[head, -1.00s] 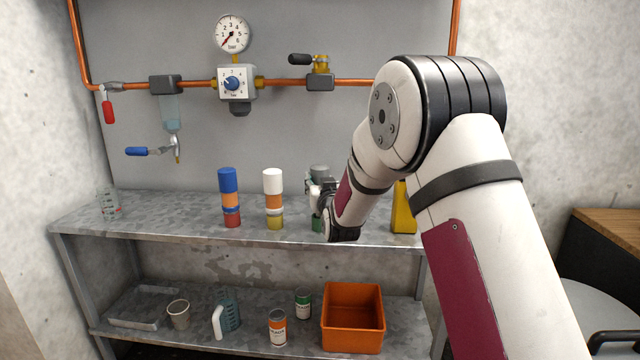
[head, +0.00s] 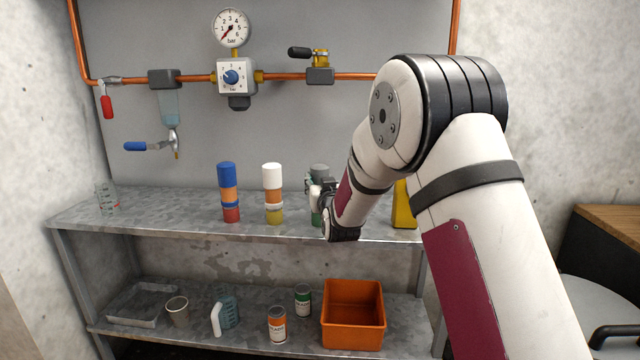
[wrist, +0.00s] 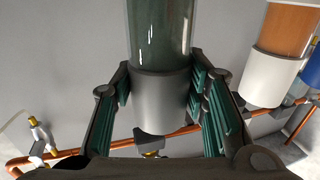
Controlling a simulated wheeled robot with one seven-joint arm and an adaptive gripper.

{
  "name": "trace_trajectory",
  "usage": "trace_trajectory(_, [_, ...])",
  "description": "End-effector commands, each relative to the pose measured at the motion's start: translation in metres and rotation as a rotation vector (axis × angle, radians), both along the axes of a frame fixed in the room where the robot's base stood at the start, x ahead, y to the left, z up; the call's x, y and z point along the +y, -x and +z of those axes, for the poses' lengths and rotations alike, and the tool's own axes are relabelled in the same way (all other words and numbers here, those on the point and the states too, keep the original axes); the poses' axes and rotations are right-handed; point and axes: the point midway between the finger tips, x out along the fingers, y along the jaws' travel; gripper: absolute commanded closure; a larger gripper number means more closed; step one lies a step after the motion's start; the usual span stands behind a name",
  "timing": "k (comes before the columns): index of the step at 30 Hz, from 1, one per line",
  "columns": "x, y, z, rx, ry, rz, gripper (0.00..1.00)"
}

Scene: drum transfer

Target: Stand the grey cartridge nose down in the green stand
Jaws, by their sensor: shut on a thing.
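The grey cartridge (head: 319,169) shows only its grey top in the head view, behind my gripper (head: 322,190). In the wrist view, which is turned upside down, my gripper (wrist: 165,98) has its two fingers on either side of the grey cap (wrist: 162,103). The cartridge's dark, glossy body (wrist: 160,35) runs out of the top of the picture. A bit of the green stand (head: 316,219) shows below my gripper on the upper shelf. My gripper and arm hide most of it, and I cannot tell whether the cartridge's nose is in it.
A blue-topped cartridge (head: 227,178) in a red stand and a white-topped one (head: 272,177) in a yellow stand are to the left. A yellow container (head: 403,207) is close on the right. Pipes and valves run behind.

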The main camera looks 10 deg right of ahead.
Motion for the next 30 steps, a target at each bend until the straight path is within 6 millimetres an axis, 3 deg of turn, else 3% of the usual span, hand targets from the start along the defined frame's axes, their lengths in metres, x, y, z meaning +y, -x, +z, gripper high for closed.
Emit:
trace_trajectory(2, [0.000,0.000,-0.004,0.008,0.000,0.000,0.97])
trace_trajectory(3, [0.000,0.000,-0.004,0.008,0.000,0.000,0.55])
trace_trajectory(6, [0.000,0.000,-0.004,0.008,0.000,0.000,0.36])
trace_trajectory(19, [0.001,0.008,-0.003,0.007,0.000,0.000,0.36])
trace_trajectory(30, [0.004,0.077,-0.003,0.008,0.000,0.000,0.36])
